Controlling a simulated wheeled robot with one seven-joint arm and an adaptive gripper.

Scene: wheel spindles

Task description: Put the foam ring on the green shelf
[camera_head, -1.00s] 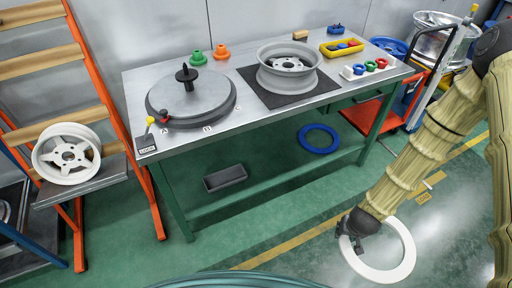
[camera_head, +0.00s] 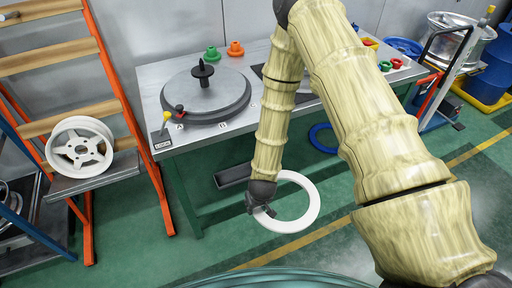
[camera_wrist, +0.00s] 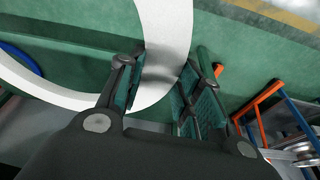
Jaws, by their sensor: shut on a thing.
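The white foam ring (camera_head: 312,208) hangs from my gripper (camera_head: 264,209), which is shut on its left edge. The ring is tilted a little and held in front of the workbench. In the wrist view the white ring (camera_wrist: 165,25) passes between the two fingers of my gripper (camera_wrist: 163,80). The green shelf (camera_head: 214,204) is the low board under the workbench. The ring overlaps its front part in the head view, and I cannot tell the gap between them. My arm hides part of the shelf.
A dark tray (camera_head: 232,175) lies on the shelf's left part, just behind the gripper. A blue ring (camera_head: 318,140) lies further right on it, partly hidden by my arm. A green table leg (camera_head: 181,190) stands left. An orange rack (camera_head: 152,190) is further left.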

